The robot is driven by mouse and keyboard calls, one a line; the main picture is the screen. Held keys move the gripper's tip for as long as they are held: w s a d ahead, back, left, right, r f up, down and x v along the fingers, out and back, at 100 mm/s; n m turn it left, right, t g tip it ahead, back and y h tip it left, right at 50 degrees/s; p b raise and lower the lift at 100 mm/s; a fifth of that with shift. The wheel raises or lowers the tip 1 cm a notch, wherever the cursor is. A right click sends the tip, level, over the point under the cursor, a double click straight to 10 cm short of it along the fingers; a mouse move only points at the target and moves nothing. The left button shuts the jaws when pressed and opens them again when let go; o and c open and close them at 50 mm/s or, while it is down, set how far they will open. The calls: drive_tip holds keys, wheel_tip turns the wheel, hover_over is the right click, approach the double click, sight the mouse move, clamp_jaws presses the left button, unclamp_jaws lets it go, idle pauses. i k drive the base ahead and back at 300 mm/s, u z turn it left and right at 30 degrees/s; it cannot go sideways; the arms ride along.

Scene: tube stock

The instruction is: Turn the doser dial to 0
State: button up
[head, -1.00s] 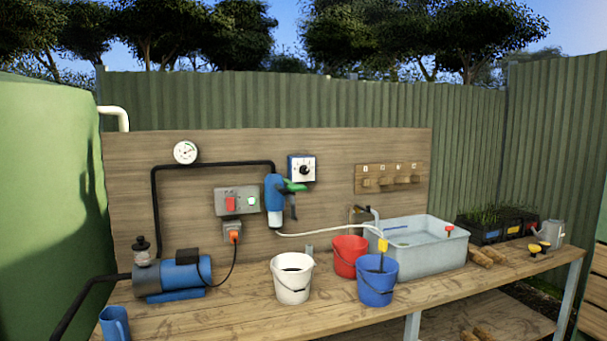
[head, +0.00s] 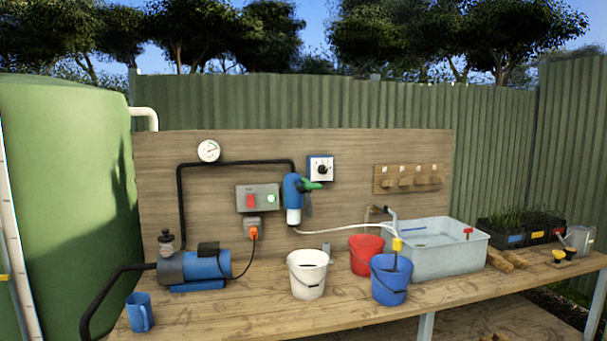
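The doser dial (head: 321,169) is a black knob on a white square plate with a blue surround, fixed to the wooden back board. It sits just right of the blue doser body with a green lever (head: 310,184). The dial's markings are too small to read, so its setting cannot be told. My gripper is not in view.
A workbench (head: 250,318) runs below the board. On it stand a blue pump (head: 205,266), a blue jug (head: 140,312), a white bucket (head: 307,275), a red bucket (head: 366,255), a blue bucket (head: 390,280) and a grey basin (head: 450,256). A green tank (head: 65,200) stands at left.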

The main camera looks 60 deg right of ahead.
sight(322, 169)
drive_tip(key=z, duration=0.55)
drive_tip(key=k, duration=0.2)
drive_tip(key=u, duration=2.3)
drive_tip(key=k, duration=1.35)
drive_tip(key=z, duration=1.25)
drive_tip(key=i, duration=0.95)
drive_tip(key=z, duration=0.35)
